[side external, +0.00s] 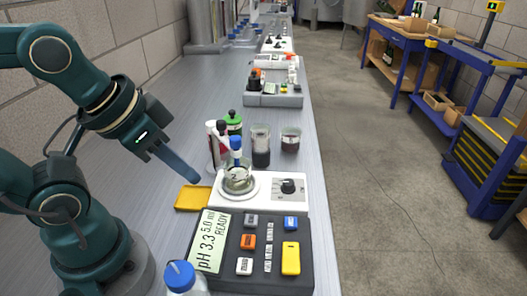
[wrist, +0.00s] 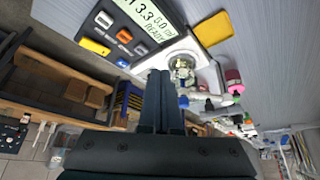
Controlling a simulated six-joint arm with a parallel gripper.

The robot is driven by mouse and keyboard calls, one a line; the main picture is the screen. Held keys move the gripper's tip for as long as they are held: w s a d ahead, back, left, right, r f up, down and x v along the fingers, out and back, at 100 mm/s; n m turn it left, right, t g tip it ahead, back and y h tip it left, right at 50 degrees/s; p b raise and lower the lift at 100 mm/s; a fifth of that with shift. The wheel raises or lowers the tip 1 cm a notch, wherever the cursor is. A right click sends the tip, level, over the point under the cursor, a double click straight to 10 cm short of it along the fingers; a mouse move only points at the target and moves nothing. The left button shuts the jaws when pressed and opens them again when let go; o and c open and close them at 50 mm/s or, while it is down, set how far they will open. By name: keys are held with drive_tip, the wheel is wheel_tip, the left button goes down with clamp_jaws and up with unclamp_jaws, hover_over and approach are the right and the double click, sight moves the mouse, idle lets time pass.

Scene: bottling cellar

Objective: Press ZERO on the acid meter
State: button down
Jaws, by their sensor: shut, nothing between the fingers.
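The acid meter (side external: 250,250) is a dark box at the front of the bench, with a display (side external: 210,243) showing pH 3.3 and READY. It has a grey key (side external: 251,220), an orange key (side external: 248,242), a white key (side external: 244,266), a blue key (side external: 291,223) and a larger yellow key (side external: 290,258). No key label is legible, so I cannot tell which is ZERO. The meter also shows at the top of the wrist view (wrist: 152,55). My gripper (side external: 195,180) is shut and empty, above and behind the meter, apart from it; its fingers show in the wrist view (wrist: 160,76).
A white stirrer (side external: 258,190) with a beaker (side external: 238,178) stands directly behind the meter. Bottles and dark-filled beakers (side external: 261,147) stand farther back. A blue-capped bottle (side external: 181,278) stands at the meter's front left.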

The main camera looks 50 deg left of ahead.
wheel_tip(320, 180, up, 3)
drive_tip(key=a+m+g+y, duration=0.1)
drive_tip(key=m+g+y, duration=0.1)
drive_tip(key=g, duration=0.1)
drive_tip(key=m+g+y, duration=0.2)
drive_tip(key=m+y, duration=0.3)
drive_tip(key=m, duration=0.3)
hover_over(249, 268)
wheel_tip(249, 268, down, 4)
drive_tip(key=shift+r, duration=0.25)
drive_tip(key=shift+f, duration=4.4)
drive_tip(key=shift+f, duration=0.1)
